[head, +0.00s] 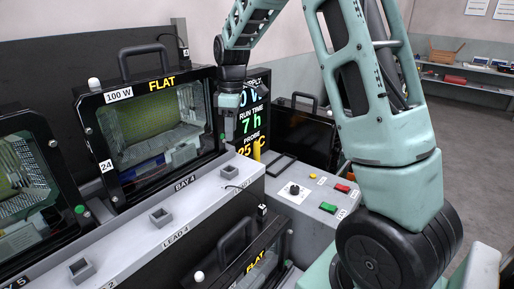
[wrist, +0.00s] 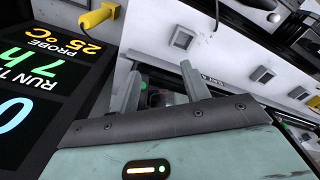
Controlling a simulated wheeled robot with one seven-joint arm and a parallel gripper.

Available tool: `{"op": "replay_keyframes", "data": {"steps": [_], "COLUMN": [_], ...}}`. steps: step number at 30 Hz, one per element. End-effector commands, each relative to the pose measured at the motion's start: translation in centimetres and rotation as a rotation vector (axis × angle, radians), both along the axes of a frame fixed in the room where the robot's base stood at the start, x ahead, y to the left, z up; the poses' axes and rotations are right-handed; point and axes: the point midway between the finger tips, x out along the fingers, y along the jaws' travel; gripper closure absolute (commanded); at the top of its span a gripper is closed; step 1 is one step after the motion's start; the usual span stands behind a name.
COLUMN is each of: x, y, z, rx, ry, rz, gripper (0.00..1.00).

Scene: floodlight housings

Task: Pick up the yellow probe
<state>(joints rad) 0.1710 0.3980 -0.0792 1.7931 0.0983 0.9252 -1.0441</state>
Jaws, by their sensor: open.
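In the wrist view the yellow probe (wrist: 97,17) shows at the upper left, beside the PROBE readout. My gripper (head: 228,137) hangs at the panel's left edge, in front of the right side of the lit housing. In the wrist view my gripper (wrist: 160,74) has its two fingers apart with nothing held between them. The probe lies outside the fingers, off to the left in that view.
The readout panel (head: 250,120) shows 7 h and 25 °C. A lit housing marked FLAT (head: 150,128) stands left of my gripper. A grey ledge with square sockets (head: 161,217) runs in front. A control box with a knob and buttons (head: 305,200) is to the right.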

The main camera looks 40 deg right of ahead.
Motion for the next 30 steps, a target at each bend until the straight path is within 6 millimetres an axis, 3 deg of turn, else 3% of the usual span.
{"op": "replay_keyframes", "data": {"steps": [1, 6, 9, 14, 24, 30], "x": [0.7, 2.2, 2.4, 2.4, 2.3, 2.4], "y": [-4.0, -10.1, -12.2, -13.0, -12.9, -12.9], "z": [0.8, 1.1, 1.3, 0.0, -6.9, -9.9], "rx": [-0.019, -0.035, -0.041, -0.041, -0.041, -0.042], "ry": [0.002, 0.024, 0.033, 0.04, 0.042, 0.038], "rz": [-0.003, 0.119, 0.161, 0.183, 0.182, 0.182], "gripper": [0.53, 0.53, 0.53, 0.53, 0.53, 0.53]}}
